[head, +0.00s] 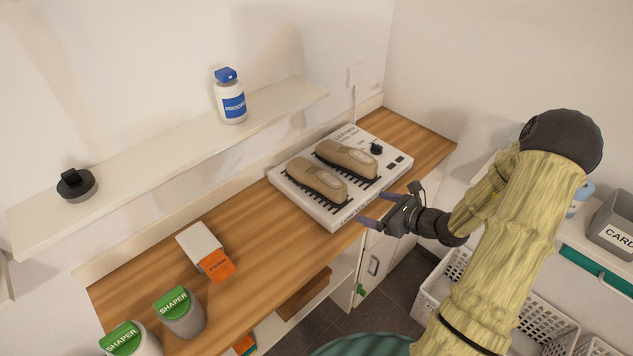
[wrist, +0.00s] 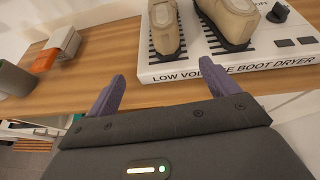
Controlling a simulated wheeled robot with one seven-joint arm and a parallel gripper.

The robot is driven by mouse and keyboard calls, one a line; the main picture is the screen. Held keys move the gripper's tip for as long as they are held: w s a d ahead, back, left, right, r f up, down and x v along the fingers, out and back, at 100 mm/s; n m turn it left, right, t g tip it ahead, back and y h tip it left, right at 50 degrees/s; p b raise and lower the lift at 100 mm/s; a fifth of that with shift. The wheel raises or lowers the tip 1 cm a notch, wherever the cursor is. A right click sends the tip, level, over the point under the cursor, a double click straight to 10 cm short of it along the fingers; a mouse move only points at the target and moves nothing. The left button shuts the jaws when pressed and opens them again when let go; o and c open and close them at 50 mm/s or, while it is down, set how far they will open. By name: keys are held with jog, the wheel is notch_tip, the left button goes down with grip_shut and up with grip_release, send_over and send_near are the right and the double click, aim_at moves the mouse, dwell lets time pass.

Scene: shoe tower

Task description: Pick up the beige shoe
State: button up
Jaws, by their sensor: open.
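Two beige shoes rest side by side on a white boot dryer (head: 333,222) on the wooden counter. The nearer-left beige shoe (head: 316,180) and the farther-right beige shoe (head: 347,157) both lie on black slatted pads. In the wrist view the left shoe (wrist: 164,27) and right shoe (wrist: 232,22) are at the top, partly cut off. My gripper (head: 378,208) is open and empty, just off the dryer's front right side. In the wrist view its purple fingers (wrist: 160,93) are spread, with the shoes beyond them and not touched.
A black knob (head: 376,148) sticks up on the dryer beside the right shoe. A white and orange box (head: 207,251) and green-lidded shaper jars (head: 180,312) stand left on the counter. A wall shelf (head: 160,143) holds a blue-capped bottle (head: 231,100). White baskets (head: 437,290) stand at right.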

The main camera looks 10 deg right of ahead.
aim_at(343, 196)
jog(key=shift+w+d, duration=0.15)
jog(key=shift+d, duration=0.1)
jog(key=shift+w+a+f, duration=0.1)
jog(key=p+x, duration=0.2)
jog(key=x, duration=0.9)
jog(key=shift+w, duration=0.35)
jog(key=shift+w+a+f, duration=0.1)
jog(key=shift+f, duration=0.05)
jog(key=shift+w+a, duration=0.1)
jog(key=p+x, duration=0.1)
jog(key=x, duration=0.4)
jog(key=shift+w+p, duration=0.25)
jog(key=shift+p, duration=0.05)
jog(key=shift+d, duration=0.2)
